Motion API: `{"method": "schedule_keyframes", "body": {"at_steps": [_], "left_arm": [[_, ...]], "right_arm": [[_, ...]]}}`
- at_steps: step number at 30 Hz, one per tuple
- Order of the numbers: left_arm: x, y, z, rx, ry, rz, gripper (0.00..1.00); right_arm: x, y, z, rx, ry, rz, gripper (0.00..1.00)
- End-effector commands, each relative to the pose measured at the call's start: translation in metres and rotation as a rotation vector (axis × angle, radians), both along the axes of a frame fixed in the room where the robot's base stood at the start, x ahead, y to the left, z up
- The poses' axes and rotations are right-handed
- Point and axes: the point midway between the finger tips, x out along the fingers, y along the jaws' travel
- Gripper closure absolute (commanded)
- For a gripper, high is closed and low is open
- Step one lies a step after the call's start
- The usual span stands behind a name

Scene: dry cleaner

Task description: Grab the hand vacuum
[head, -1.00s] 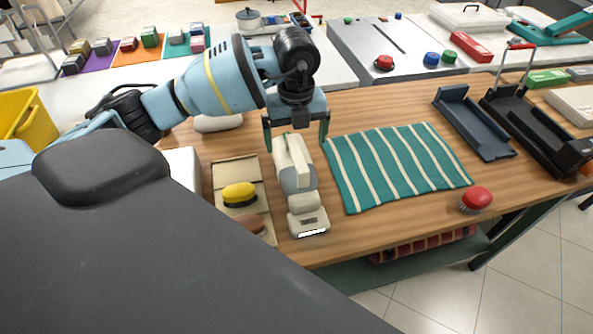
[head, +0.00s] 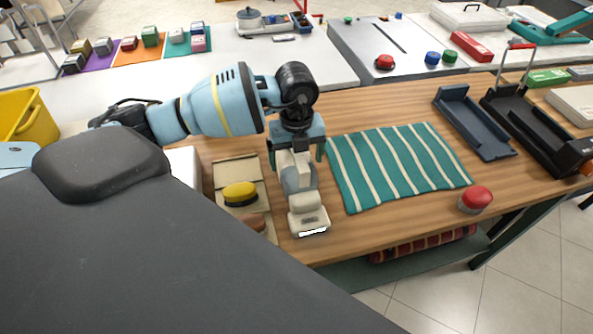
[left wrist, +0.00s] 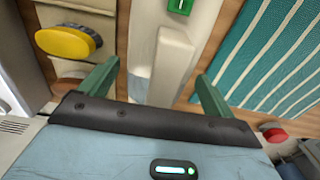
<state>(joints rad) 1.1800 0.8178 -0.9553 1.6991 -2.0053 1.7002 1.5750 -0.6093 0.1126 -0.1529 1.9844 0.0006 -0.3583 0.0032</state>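The hand vacuum (head: 306,200) is white and grey and lies on the wooden table, its nozzle end towards the front edge. It also shows in the left wrist view (left wrist: 172,62), between my fingers. My left gripper (head: 296,160) is above the vacuum's rear part in the head view, with one finger on each side. In the left wrist view my left gripper (left wrist: 158,85) is open, its green fingers apart, with visible gaps to the vacuum. The gripper hides part of the vacuum's rear in the head view. My right gripper is not in view.
A green striped cloth (head: 398,165) lies just right of the vacuum. A yellow brush (head: 240,193) sits on a beige tray (head: 232,172) to the left. A red-topped brush (head: 476,199) is near the front edge. Dark trays (head: 474,122) stand at the right.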

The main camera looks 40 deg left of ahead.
Motion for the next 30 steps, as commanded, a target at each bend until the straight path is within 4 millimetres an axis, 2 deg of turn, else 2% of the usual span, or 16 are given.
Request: {"method": "schedule_keyframes", "body": {"at_steps": [2, 19, 30], "left_arm": [[0.0001, -0.0002, 0.0003, 0.000, 0.000, 0.000, 0.22], [0.0000, -0.0001, 0.0006, 0.000, 0.000, 0.000, 0.96], [0.0011, -0.0001, 0.0071, -0.001, -0.004, 0.000, 0.98]], "right_arm": [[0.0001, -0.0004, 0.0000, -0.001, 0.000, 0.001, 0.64], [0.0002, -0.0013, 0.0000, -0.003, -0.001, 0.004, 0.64], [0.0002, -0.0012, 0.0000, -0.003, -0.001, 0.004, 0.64]]}}
